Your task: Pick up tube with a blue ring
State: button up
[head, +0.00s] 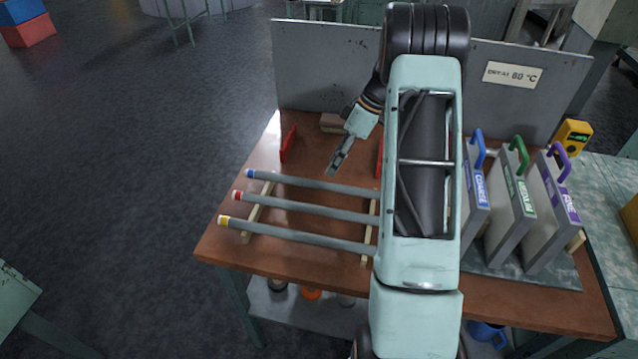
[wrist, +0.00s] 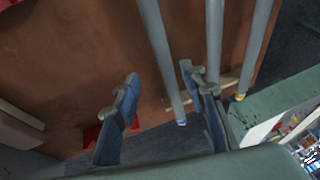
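The tube with a blue ring (head: 310,184) lies across two wooden rails on the brown table, the farthest of three parallel grey tubes. Its blue-marked end (head: 249,173) points left; its right end is hidden behind my arm. My gripper (head: 333,170) is just behind this tube in the head view, pointing down at the table. In the wrist view my gripper (wrist: 160,72) is open, its two fingers apart and empty. The blue-ringed tube (wrist: 165,60) shows beyond them, in line with the gap and nearer the right finger. I cannot tell the height left between.
The red-ringed tube (head: 300,208) and yellow-ringed tube (head: 300,235) lie in front, parallel. Red uprights (head: 288,146) stand behind the tubes. A grey panel (head: 325,70) closes the back. Grey slabs with coloured handles (head: 514,190) stand at right.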

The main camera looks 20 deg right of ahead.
aim_at(321, 185)
jog(key=x, duration=0.2)
jog(key=p+x, duration=0.1)
jog(key=x, duration=0.3)
jog(key=shift+s+a+r+p, duration=0.1)
jog(key=shift+s+a+p, duration=0.1)
jog(key=shift+s+p, duration=0.15)
jog(key=shift+w+a+f, duration=0.1)
jog(key=shift+w+f, duration=0.05)
jog(key=shift+f, duration=0.2)
grip_shut()
